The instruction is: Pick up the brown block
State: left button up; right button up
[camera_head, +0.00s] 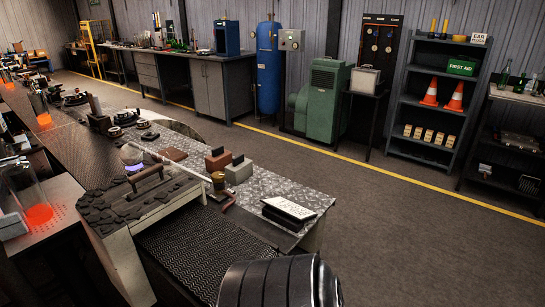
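A brown block (218,161) with a dark top piece stands on the metal plate surface of the long workbench (270,187). A similar grey-beige block (239,171) stands close to its right and front. A flat reddish-brown piece (174,154) lies to the left of the brown block. Neither of my grippers shows. A rounded black part at the bottom edge looks like one of my arm links, and it is well apart from the blocks.
A dark stone-like mould with a handle (140,190) sits left of the blocks. A white-topped black box (289,209) lies near the bench's right end. Open floor (400,230) lies to the right.

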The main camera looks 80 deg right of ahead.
aim_at(220, 158)
jog(key=z, duration=2.25)
jog(key=l, duration=0.1)
